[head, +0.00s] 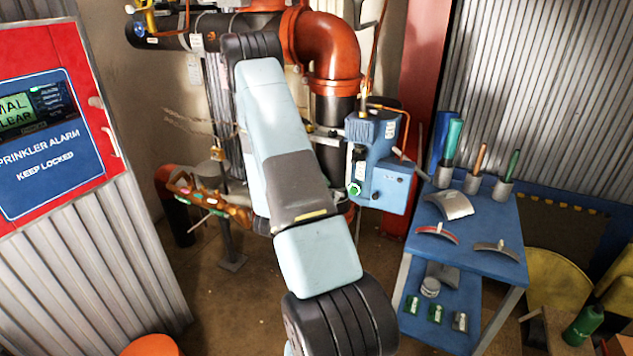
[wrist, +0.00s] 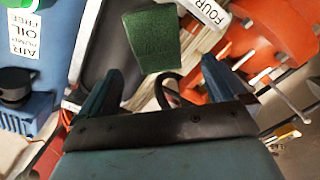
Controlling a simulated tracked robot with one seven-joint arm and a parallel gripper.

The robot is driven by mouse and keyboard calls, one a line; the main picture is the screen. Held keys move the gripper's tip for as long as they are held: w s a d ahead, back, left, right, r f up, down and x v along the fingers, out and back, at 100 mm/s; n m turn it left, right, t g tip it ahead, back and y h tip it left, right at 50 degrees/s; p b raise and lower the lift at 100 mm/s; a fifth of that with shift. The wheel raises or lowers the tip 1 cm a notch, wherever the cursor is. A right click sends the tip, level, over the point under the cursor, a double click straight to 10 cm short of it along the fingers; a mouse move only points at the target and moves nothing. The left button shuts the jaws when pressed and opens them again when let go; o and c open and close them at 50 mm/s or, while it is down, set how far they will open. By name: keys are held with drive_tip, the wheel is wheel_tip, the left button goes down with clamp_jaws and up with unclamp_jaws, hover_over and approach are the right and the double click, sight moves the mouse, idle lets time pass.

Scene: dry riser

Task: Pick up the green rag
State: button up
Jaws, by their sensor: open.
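The green rag (wrist: 153,38) shows in the wrist view at the top centre, as a rough, dark green cloth patch. It lies against or in front of a dark grey surface and pale parts; I cannot tell what bears it. My gripper (wrist: 160,70) is open, its two blue-grey fingers spread below the rag in the picture. Nothing is between the fingers, and the rag appears beyond their tips. In the head view my arm covers the middle, and I make out neither the rag nor my gripper there.
A blue pump box (head: 380,165) and orange-red pipework (head: 328,45) stand near my arm. A blue cart (head: 470,230) with tools is at the right. A red sprinkler alarm panel (head: 45,120) is at the left. In the wrist view, orange parts (wrist: 255,45) lie right of the rag.

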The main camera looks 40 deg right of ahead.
drive_tip(key=shift+x, duration=2.8)
drive_tip(key=c, duration=1.2)
drive_tip(key=shift+r, duration=0.1)
